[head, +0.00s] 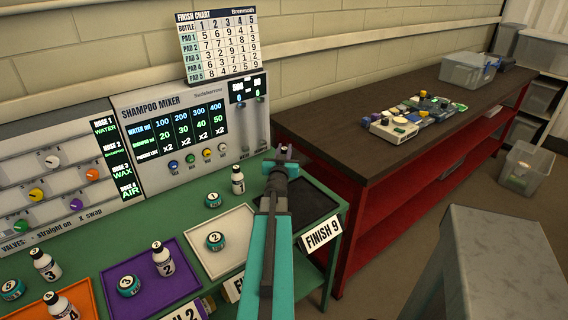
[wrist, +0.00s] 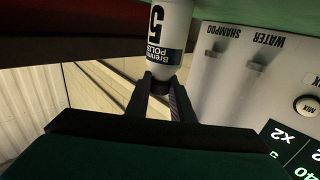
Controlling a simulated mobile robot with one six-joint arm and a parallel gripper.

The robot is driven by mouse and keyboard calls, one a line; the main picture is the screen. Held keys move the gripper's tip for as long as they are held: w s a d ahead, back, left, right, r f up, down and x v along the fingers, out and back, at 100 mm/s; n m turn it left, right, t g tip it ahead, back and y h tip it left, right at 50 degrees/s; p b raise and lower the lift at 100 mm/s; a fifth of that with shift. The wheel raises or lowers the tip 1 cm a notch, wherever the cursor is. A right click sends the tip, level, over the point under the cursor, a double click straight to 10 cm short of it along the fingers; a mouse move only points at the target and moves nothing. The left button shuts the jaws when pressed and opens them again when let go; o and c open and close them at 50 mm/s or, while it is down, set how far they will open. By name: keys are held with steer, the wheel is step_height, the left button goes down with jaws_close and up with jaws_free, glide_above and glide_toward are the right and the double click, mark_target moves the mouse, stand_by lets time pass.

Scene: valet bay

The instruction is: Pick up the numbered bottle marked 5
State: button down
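The bottle marked 5 (wrist: 166,40) shows in the wrist view, white with a black 5, a dark band and a black cap (wrist: 158,84). It appears upside down there, like the rest of that picture. The two dark fingers of my gripper (wrist: 160,93) lie on both sides of the cap and fill the space around it, so they look closed on it. In the head view my gripper (head: 283,160) is over the back right of the green bench, hiding most of this bottle. The bottle's base is cut off, so I cannot tell if it touches the bench.
Bottle 1 (head: 238,180) stands close left of my arm; bottles 2 (head: 163,260), 3 (head: 46,265) and 4 (head: 62,308) are farther left. The shampoo mixer (head: 185,130) stands behind. A black tray (head: 318,205) lies right of my gripper. A dark-topped red bench (head: 340,135) is beyond.

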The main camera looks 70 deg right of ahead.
steer(key=shift+r, duration=0.15)
step_height(320, 180, up, 10)
steer(key=p, duration=0.4)
stand_by(0.4)
stand_by(0.6)
